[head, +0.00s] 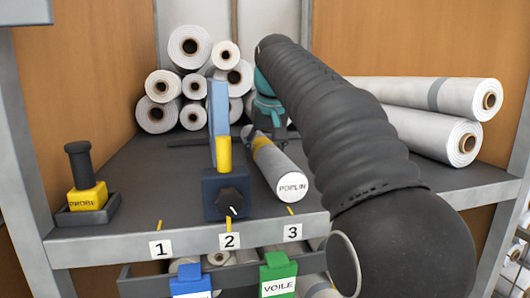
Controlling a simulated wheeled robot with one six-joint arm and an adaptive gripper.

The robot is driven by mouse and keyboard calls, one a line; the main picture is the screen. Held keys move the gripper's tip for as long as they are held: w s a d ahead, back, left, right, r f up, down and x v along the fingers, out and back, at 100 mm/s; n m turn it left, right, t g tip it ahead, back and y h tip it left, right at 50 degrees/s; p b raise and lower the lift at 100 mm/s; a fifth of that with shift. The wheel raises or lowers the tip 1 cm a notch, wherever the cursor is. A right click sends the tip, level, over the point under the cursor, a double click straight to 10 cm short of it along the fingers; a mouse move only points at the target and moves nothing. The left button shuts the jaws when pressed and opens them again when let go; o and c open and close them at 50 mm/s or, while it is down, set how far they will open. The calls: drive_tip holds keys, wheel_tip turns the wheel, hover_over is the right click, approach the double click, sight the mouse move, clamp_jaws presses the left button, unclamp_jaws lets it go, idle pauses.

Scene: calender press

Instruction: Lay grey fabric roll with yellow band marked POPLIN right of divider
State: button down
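The grey fabric roll with the yellow band (283,174), its end marked POPLIN, lies lengthwise on the dark shelf, right of the divider, its front end near mark 3. The divider (218,112) is an upright blue panel with a yellow front piece, above a dark blue block with a black knob. My gripper (264,130) is at the far part of the roll, just behind the yellow band. My arm partly hides it, and its fingertips are too small and dark to tell whether they grip the roll.
White rolls (190,46) are stacked at the back left, and two long rolls (440,95) lie at the right. A yellow PROBE holder (88,197) stands at the left. The shelf between it and the divider is clear. Blue and green tags (279,275) hang below the front edge.

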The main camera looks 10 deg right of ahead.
drive_tip(key=shift+c, duration=1.2)
unclamp_jaws()
drive_tip(key=p+v, duration=0.1)
drive_tip(key=v, duration=1.1)
drive_tip(key=shift+r+p, duration=0.1)
drive_tip(key=shift+p, duration=0.3)
